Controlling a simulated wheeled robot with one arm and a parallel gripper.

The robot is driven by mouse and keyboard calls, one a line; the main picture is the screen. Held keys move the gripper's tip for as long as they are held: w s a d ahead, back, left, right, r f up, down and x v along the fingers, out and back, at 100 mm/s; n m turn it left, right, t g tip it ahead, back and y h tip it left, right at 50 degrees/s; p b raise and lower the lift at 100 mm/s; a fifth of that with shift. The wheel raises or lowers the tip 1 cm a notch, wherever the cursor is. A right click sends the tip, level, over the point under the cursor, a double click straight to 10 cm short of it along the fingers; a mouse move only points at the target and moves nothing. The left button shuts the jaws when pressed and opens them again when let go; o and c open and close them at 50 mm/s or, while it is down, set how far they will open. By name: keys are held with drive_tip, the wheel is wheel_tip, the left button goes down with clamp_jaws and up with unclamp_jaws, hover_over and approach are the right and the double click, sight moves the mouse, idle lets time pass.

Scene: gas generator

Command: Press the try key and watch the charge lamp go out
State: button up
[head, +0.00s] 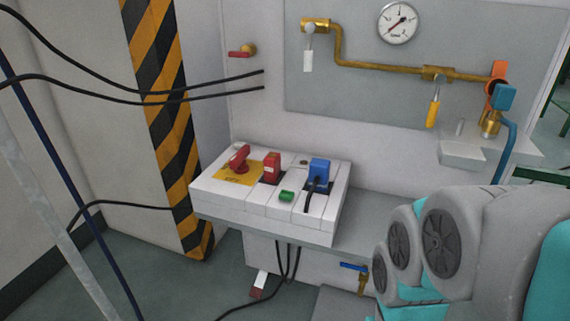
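A white control box (263,215) sits on a grey ledge below the wall board. On its top are a red rotary handle (239,158) on a yellow plate, a red block (272,168), a blue plug (319,171) with a black cable, and a small green key (286,196) near the front. A tiny dark round spot (303,162) shows at the back of the box. I cannot tell which of these is the try key or the charge lamp, and no lit lamp is discernible. My arm fills the lower right; my gripper is not in view.
A brass pipe (385,67) with a gauge (397,23) and a yellow-handled valve (433,114) runs along the wall board. Black cables (200,98) cross at left before a striped post (166,110). A blue-handled tap (354,267) is under the ledge. Space above the box is clear.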

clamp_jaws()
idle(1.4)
